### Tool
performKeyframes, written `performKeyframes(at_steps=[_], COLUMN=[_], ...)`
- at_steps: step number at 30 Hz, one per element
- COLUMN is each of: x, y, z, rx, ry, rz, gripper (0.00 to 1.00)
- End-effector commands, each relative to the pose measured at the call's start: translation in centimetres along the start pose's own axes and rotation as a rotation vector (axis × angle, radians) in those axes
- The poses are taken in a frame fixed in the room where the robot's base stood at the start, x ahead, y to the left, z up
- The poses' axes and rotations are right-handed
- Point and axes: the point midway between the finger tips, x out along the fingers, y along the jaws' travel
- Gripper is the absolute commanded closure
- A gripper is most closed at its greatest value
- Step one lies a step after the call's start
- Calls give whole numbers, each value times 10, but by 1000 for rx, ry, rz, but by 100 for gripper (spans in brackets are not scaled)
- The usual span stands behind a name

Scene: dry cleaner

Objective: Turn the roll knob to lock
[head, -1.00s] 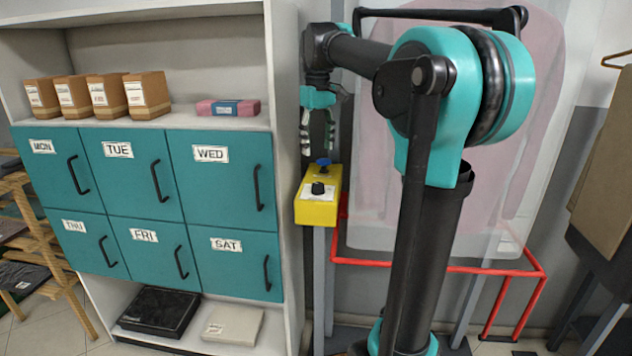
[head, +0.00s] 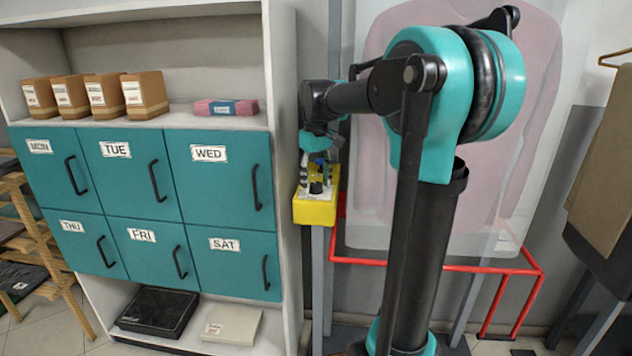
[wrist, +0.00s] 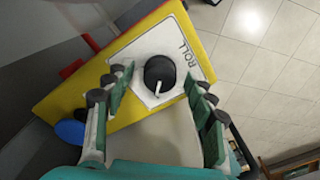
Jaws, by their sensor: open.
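The yellow control box (head: 316,212) stands on a grey post beside the shelf unit. The knob also shows in the head view (head: 316,187). My gripper (wrist: 160,82) is open, with one finger on each side of the knob in the wrist view. I cannot tell whether the fingers touch it. A blue button (wrist: 70,131) sits on the same box, left of the gripper; other plate markings are hidden.
The shelf unit with teal lockers (head: 221,180) stands close on the left of the box. A red rail frame (head: 440,267) and a bagged pink garment (head: 540,110) are on the right. Tiled floor (wrist: 265,70) lies beyond the box.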

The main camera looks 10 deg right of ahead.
Motion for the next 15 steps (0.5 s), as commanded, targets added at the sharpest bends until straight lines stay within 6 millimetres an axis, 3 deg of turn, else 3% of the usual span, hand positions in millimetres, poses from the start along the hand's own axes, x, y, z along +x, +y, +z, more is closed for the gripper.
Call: performKeyframes(at_steps=[2, 13, 15], x=[0, 0, 0], y=[0, 0, 0], z=[0, 0, 0], rx=[0, 0, 0], ry=[0, 0, 0], rz=[0, 0, 0], gripper=[47, 93, 95])
